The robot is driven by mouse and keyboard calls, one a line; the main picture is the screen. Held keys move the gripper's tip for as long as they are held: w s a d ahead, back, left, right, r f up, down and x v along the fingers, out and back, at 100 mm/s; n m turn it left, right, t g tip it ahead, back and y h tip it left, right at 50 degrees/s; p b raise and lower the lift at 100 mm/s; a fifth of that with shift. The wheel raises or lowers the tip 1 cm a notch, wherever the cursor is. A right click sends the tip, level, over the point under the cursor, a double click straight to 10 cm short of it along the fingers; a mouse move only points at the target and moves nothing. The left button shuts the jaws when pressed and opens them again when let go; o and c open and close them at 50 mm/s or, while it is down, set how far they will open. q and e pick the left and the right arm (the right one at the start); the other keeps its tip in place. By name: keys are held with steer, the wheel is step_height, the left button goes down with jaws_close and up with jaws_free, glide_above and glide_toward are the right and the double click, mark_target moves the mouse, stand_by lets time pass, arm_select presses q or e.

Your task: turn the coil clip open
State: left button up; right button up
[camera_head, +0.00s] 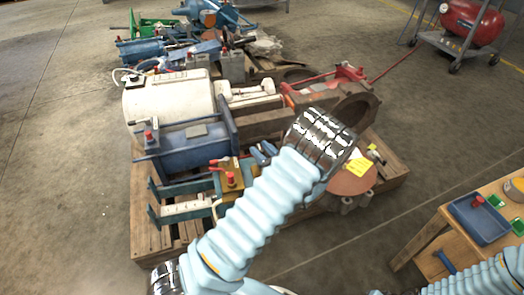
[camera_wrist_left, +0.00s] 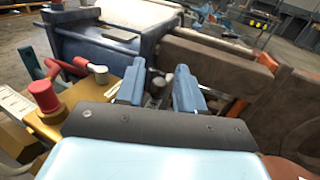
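My left gripper (camera_head: 262,153) is over the pallet, its blue fingers partly hidden behind my wrist. In the left wrist view its two fingers (camera_wrist_left: 159,88) stand apart with a gap between them. A small grey fitting shows in or behind that gap; contact cannot be told. A brass-coloured block (camera_head: 229,182) with a red knob (camera_wrist_left: 42,95) and a red lever (camera_wrist_left: 70,68) with a pale end is left of the fingers. I cannot tell for sure which part is the coil clip. My right gripper is out of view; only that arm shows at lower right.
The wooden pallet (camera_head: 146,215) is crowded with a blue machine (camera_head: 185,150), a cream cylinder (camera_head: 168,97) and a brown casting (camera_head: 356,105). A wooden bench (camera_head: 430,255) with a blue tray (camera_head: 478,220) stands at right. The floor left of the pallet is clear.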

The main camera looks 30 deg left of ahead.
arm_select(q)
steer(key=shift+a, duration=0.1)
jaws_close()
steer(key=shift+t, duration=0.3)
steer(key=m+t+h, duration=0.1)
steer(key=a+m+t+h+p, duration=0.1)
steer(key=t, duration=0.1)
steer(key=s+m+t+h, duration=0.1)
steer(key=m, duration=0.1)
steer(key=shift+a+t+p, duration=0.15)
steer(key=shift+t+p, duration=0.15)
steer(key=shift+p, duration=0.05)
steer(key=shift+s+a+m+t+h+p, duration=0.1)
steer(key=shift+a+m+t+h+p, duration=0.15)
steer(key=shift+m+t+h, duration=0.4)
steer(key=shift+a+m+t+h+p, duration=0.15)
steer(key=shift+m+t+h+p, duration=0.15)
steer(key=shift+m+t+h, duration=0.35)
steer(key=shift+s+a+m+t+h+p, duration=0.1)
steer(key=shift+a+m+t+h+p, duration=0.25)
steer(key=shift+h, duration=0.55)
steer(key=shift+d, duration=0.1)
